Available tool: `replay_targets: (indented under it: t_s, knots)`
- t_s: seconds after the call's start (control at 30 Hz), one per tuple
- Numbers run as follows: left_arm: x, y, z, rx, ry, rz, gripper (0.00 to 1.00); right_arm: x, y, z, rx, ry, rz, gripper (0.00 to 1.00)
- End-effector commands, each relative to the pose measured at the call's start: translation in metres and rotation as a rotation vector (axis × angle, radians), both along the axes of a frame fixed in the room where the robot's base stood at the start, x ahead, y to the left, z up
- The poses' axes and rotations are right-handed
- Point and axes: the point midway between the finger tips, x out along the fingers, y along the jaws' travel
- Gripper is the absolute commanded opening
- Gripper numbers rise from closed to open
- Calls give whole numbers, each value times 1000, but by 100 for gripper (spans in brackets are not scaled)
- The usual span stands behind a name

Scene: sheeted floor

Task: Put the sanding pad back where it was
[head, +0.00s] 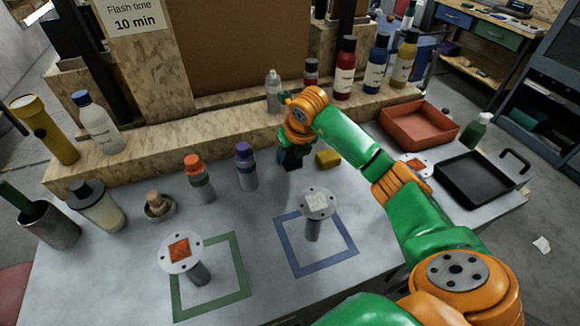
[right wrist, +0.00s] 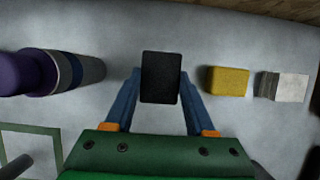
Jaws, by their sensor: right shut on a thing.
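The sanding pad looks like a small black block (right wrist: 160,77) in the right wrist view. My right gripper (right wrist: 160,98) is shut on it, with one blue finger on each side. In the head view the right gripper (head: 290,156) is at the back of the grey tabletop, close to the wooden ledge, and the dark pad is mostly hidden by it. I cannot tell whether the pad touches the tabletop. My left gripper is not in view.
A yellow block (head: 328,158) lies right of the gripper, and a pale block (right wrist: 281,87) beyond it. A purple-capped bottle (head: 246,167) stands left. Disc-topped stands (head: 318,203) (head: 181,252) are in front, by blue and green squares. A red tray (head: 420,124) and black tray (head: 474,179) are right.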

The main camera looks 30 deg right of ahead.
Motion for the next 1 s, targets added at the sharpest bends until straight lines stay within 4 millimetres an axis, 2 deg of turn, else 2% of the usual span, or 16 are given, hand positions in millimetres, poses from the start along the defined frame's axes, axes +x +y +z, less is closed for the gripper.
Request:
replay_targets:
  t_s: [0.1,0.2,0.53,0.57,0.67,1.0]
  knots:
    - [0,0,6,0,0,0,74,-1,0,-26,2,7,0,3]
    - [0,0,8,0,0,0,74,-1,0,-40,1,4,0,3]
    - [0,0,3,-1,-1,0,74,0,0,-46,0,1,1,3]
    - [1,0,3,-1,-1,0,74,0,0,-46,0,1,1,58]
    - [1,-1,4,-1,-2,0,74,0,0,-45,0,1,1,85]
    - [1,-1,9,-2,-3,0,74,0,0,-40,0,1,0,85]
